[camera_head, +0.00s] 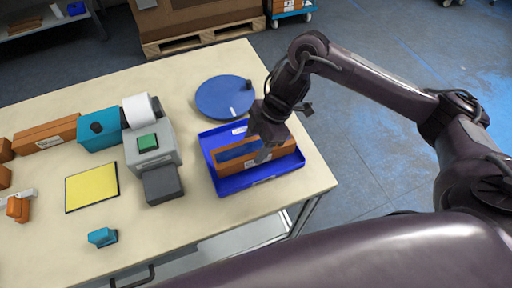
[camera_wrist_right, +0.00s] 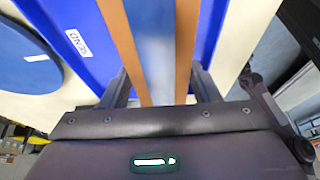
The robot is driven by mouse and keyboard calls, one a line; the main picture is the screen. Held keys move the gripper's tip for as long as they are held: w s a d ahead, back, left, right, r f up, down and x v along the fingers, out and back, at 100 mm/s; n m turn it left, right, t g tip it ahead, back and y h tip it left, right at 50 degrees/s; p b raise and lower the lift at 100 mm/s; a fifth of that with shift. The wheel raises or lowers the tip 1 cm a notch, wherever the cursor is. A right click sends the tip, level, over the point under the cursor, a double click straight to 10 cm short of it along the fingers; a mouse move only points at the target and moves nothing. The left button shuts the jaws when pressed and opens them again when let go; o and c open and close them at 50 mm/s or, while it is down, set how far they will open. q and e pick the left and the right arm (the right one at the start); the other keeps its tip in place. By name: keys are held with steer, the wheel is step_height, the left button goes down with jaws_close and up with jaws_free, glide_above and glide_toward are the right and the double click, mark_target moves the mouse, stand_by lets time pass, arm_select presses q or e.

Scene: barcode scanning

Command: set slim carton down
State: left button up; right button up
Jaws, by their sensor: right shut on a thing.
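The slim carton (camera_head: 228,166) is a long brown box with a blue band along its top. It lies lengthwise within the blue tray (camera_head: 223,188) in the head view. My right gripper (camera_head: 263,155) is over the carton's middle, with its fingers on either side. In the right wrist view the carton (camera_wrist_right: 184,50) runs between the two fingers, and the gripper (camera_wrist_right: 160,90) is shut on it. Whether the carton's underside touches the tray floor cannot be told. My left gripper is not in view.
A blue round plate (camera_head: 222,97) lies behind the tray. A grey machine with a paper roll (camera_head: 148,150) stands to the left of the tray. A yellow pad (camera_head: 91,187), a teal box (camera_head: 98,133) and a small teal item (camera_head: 102,237) are further left. The table's right edge is close to the tray.

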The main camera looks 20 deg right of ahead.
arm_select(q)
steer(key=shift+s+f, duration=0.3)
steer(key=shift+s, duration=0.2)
arm_select(e)
steer(key=shift+f, duration=1)
steer(key=shift+f, duration=0.1)
steer(key=o, duration=1.3)
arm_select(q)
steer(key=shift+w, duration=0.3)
arm_select(e)
steer(key=shift+d+r, duration=0.1)
steer(key=shift+r, duration=0.2)
steer(key=p+v, duration=0.2)
steer(key=v, duration=0.9)
steer(key=shift+r, duration=0.3)
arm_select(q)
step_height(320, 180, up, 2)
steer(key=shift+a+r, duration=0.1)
